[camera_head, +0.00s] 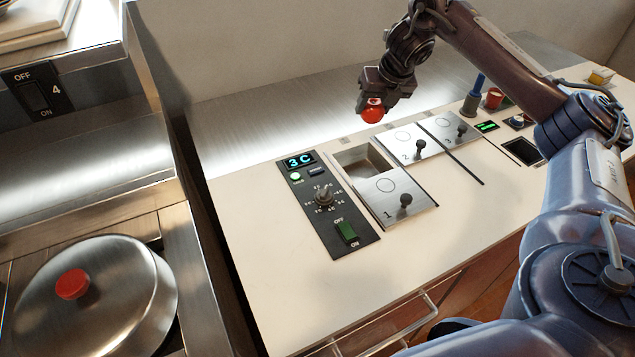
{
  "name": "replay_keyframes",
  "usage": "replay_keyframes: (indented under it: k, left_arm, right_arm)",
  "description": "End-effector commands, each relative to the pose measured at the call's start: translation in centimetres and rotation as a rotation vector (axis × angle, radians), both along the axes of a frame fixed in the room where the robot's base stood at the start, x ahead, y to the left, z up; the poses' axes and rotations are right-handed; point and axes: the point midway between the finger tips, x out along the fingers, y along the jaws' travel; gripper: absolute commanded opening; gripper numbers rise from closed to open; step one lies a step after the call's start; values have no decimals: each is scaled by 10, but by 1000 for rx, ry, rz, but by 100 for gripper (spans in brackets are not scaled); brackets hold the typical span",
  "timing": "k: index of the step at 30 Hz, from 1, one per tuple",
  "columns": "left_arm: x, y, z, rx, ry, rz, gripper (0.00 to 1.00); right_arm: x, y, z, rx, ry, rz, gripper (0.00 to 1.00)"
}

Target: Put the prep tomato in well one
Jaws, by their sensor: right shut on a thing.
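The prep tomato (372,114) is small, round and red. My right gripper (374,101) is shut on it and holds it in the air above the back of the white counter, up and to the right of well one's opening. Well one (364,163) is a rectangular opening in the counter. Its metal lid (394,202), marked 1 and with a black knob, lies at the front, so the back part of the well is open and looks empty. My left gripper is not in view.
A black control panel (327,205) reading 3C stands left of well one. Lid 2 (408,143) and another knobbed lid (452,128) are to the right. A red container (494,97) and a blue-handled tool (475,95) stand farther right. A domed pot lid (95,300) is at lower left.

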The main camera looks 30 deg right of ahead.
Motion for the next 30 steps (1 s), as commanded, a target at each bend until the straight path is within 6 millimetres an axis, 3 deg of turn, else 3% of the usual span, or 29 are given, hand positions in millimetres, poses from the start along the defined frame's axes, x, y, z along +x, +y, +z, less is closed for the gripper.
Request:
replay_keyframes:
  k: [5,18,30]
  left_arm:
    - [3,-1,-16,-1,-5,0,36]
    - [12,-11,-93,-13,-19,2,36]
    - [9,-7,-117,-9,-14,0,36]
  right_arm:
    - [-3,-4,-20,-1,2,-1,26]
    - [-3,-3,-137,2,4,0,26]
    - [-3,-4,-182,0,2,0,26]
